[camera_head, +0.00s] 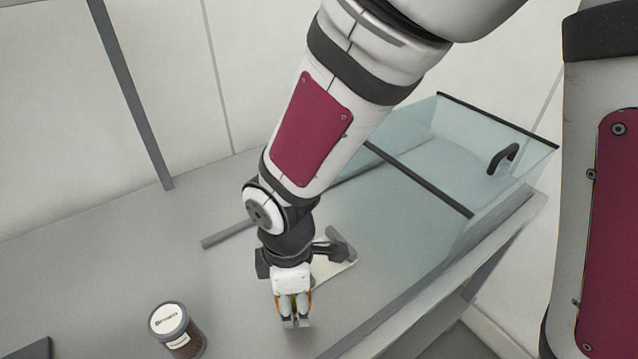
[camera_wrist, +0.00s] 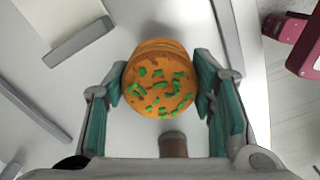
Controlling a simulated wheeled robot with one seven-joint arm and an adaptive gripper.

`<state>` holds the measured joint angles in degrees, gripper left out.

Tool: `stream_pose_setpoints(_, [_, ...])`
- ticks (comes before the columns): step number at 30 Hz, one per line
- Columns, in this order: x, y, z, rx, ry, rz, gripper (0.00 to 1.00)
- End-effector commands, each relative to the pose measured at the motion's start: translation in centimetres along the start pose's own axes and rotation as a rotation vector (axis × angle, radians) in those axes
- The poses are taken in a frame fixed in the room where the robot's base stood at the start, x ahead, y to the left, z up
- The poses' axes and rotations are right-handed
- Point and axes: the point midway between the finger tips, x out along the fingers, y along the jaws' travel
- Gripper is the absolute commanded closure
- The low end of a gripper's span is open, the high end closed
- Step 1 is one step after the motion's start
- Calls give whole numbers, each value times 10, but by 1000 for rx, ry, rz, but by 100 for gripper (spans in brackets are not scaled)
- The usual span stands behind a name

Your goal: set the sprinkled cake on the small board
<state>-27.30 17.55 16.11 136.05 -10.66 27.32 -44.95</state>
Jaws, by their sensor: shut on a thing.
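The sprinkled cake (camera_wrist: 157,88) is round and orange-brown with green sprinkles on top. In the wrist view it sits between the two teal pads of my gripper (camera_wrist: 159,92), which touch its sides. In the head view my gripper (camera_head: 292,318) points down over the counter and hides nearly all of the cake; its height above the counter is hard to judge. The board also seems to show at upper left in the wrist view (camera_wrist: 62,14).
A jar with a labelled lid (camera_head: 178,330) stands left of my gripper. A clear glass case (camera_head: 425,190) with dark rails and a handle stands at the right. A grey bar (camera_head: 228,233) lies on the counter behind. The counter (camera_head: 120,270) is mostly bare at left.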

Motion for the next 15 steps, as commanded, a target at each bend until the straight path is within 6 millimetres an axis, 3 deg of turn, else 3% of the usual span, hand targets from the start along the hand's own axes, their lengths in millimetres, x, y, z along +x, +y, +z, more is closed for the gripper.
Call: stream_pose_setpoints(15, [12, 109, 55, 6, 0, 1, 62])
